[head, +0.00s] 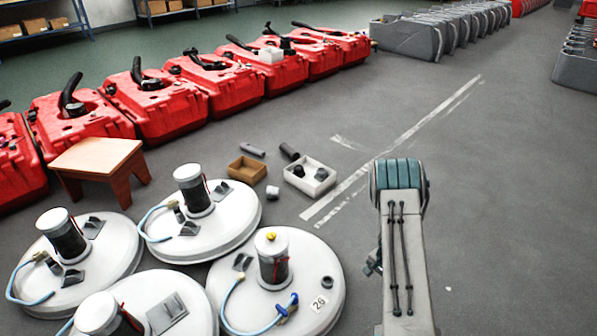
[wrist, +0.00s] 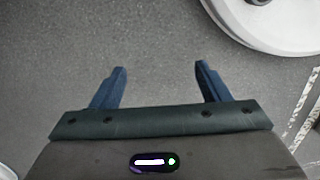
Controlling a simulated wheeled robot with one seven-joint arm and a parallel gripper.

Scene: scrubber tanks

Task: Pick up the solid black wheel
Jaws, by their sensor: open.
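A small dark round piece (head: 327,282), possibly the black wheel, lies on the right-hand white round lid (head: 318,255), near the label 26. Two more small black pieces sit in a white tray (head: 319,187); I cannot tell which piece is the solid wheel. In the wrist view, a dark round piece (wrist: 258,1) shows at the top edge on a white lid (wrist: 285,28). My gripper (wrist: 160,66) is open and empty over bare grey floor, with that lid ahead and to its right. In the head view my arm hides most of the gripper.
Several white lids with cylinders and blue hoses fill the lower left. A wooden stool (head: 97,157), a brown box (head: 247,170) and loose dark cylinders stand behind them. Red tanks (head: 148,103) line the left. Grey floor on the right is open, with white painted lines (head: 400,142).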

